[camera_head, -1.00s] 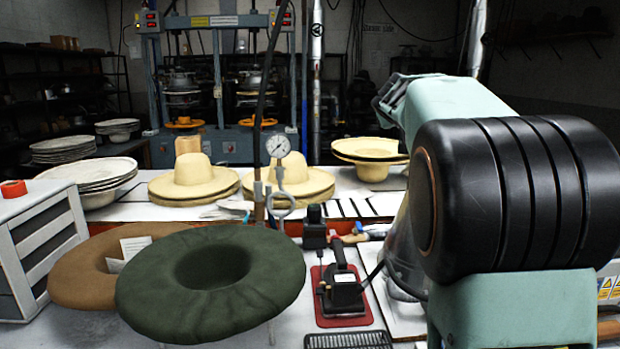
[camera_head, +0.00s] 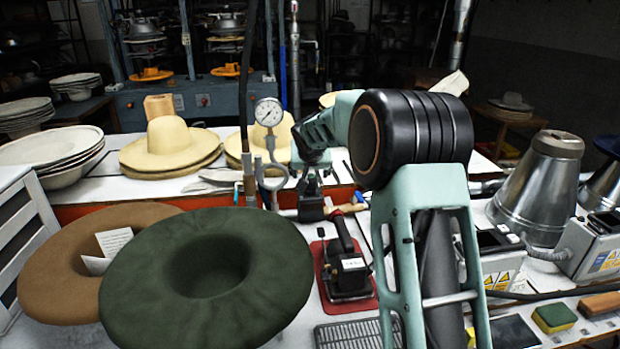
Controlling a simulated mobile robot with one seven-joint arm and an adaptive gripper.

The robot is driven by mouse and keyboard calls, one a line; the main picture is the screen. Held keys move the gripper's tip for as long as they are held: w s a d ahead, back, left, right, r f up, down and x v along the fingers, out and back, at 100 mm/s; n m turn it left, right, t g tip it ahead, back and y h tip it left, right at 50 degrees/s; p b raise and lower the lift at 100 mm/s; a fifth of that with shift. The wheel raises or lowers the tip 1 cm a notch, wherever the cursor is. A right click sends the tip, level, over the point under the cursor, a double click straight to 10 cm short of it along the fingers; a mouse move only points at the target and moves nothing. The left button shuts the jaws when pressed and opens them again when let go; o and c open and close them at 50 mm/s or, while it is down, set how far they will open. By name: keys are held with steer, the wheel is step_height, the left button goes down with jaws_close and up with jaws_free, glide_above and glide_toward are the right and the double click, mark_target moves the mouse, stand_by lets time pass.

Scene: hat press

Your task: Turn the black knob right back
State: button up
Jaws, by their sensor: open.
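My gripper (camera_head: 312,181) is small and dark at the end of my arm, left of the arm's large black joint. It points down just above a black upright fitting (camera_head: 311,207) on the worktable, behind the hand iron. The fitting may carry the black knob, but the knob itself cannot be made out clearly. The gripper's fingers appear open. They overlap the top of the fitting in this view, and I cannot tell whether they touch it.
A dark green hat (camera_head: 283,270) and a brown hat (camera_head: 50,262) fill the left front. A pressure gauge (camera_head: 268,111) stands left of my gripper. The iron (camera_head: 345,268) lies on a red mat (camera_head: 362,329). Metal cones (camera_head: 540,190) and control boxes stand at right.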

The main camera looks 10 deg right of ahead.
mark_target(310, 177)
steer(key=x, duration=0.7)
steer(key=shift+w+d+f, duration=0.1)
steer(key=shift+w+f, duration=0.15)
steer(key=shift+w, duration=0.05)
steer(key=c, duration=1.2)
steer(key=shift+p, duration=0.4)
steer(key=shift+r+n+p, duration=0.15)
steer(key=shift+n+p, duration=0.15)
steer(key=shift+p, duration=0.35)
